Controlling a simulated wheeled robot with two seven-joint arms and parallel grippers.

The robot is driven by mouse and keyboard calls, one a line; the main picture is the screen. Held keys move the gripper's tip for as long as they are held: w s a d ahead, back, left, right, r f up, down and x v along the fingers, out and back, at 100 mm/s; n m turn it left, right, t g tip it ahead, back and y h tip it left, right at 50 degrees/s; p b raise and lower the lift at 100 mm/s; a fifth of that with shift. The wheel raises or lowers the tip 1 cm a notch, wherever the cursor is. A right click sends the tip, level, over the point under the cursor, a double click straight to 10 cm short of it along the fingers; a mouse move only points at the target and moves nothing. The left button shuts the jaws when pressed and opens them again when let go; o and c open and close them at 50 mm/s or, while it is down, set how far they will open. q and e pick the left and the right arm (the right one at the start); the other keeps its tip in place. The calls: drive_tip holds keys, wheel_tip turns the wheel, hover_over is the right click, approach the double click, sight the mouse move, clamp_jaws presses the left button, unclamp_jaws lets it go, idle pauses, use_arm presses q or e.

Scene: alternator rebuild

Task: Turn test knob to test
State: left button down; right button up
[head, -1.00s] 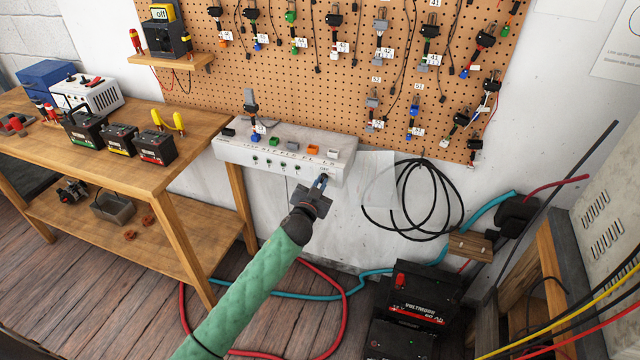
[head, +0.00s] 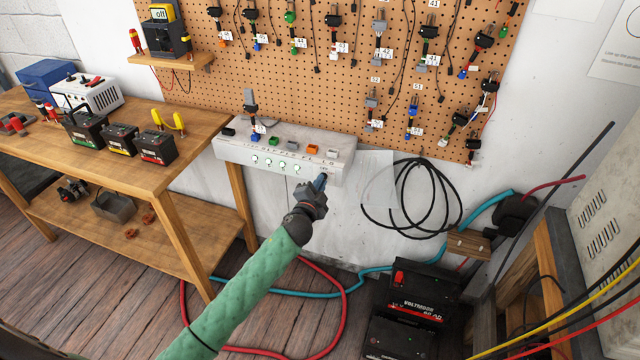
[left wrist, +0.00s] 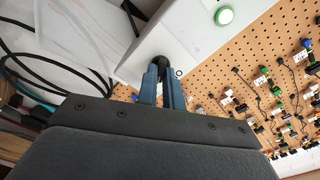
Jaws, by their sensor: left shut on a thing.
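The white test box (head: 234,153) is on the wall below the pegboard. Several small round lamps (head: 268,161) on its front glow green, and one lit green lamp (left wrist: 224,16) shows close up in the left wrist view. My left gripper (head: 320,183) is at the right end of the box front. In the left wrist view its blue fingers (left wrist: 164,74) are shut on the black test knob (left wrist: 160,60). The gripper mostly hides the knob in the head view, and I cannot read its pointer or marking. My right gripper is not in view.
A wooden bench (head: 190,125) with several batteries stands at left. A coiled black cable (head: 365,205) hangs at right. Black battery units (head: 425,285) and red and blue hoses lie below.

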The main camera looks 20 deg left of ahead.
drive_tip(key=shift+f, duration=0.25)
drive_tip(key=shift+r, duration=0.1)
use_arm(q)
drive_tip(key=c, duration=1.5)
unclamp_jaws()
drive_tip(key=shift+c, duration=0.2)
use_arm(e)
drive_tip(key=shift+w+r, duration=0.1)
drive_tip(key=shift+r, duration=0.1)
use_arm(q)
drive_tip(key=shift+s, duration=0.1)
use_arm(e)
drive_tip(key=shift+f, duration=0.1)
use_arm(q)
drive_tip(key=s+b, duration=0.2)
drive_tip(key=s, duration=0.5)
drive_tip(key=shift+s, duration=0.3)
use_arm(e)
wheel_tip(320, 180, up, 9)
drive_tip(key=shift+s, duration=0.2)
use_arm(q)
drive_tip(key=shift+a, duration=0.15)
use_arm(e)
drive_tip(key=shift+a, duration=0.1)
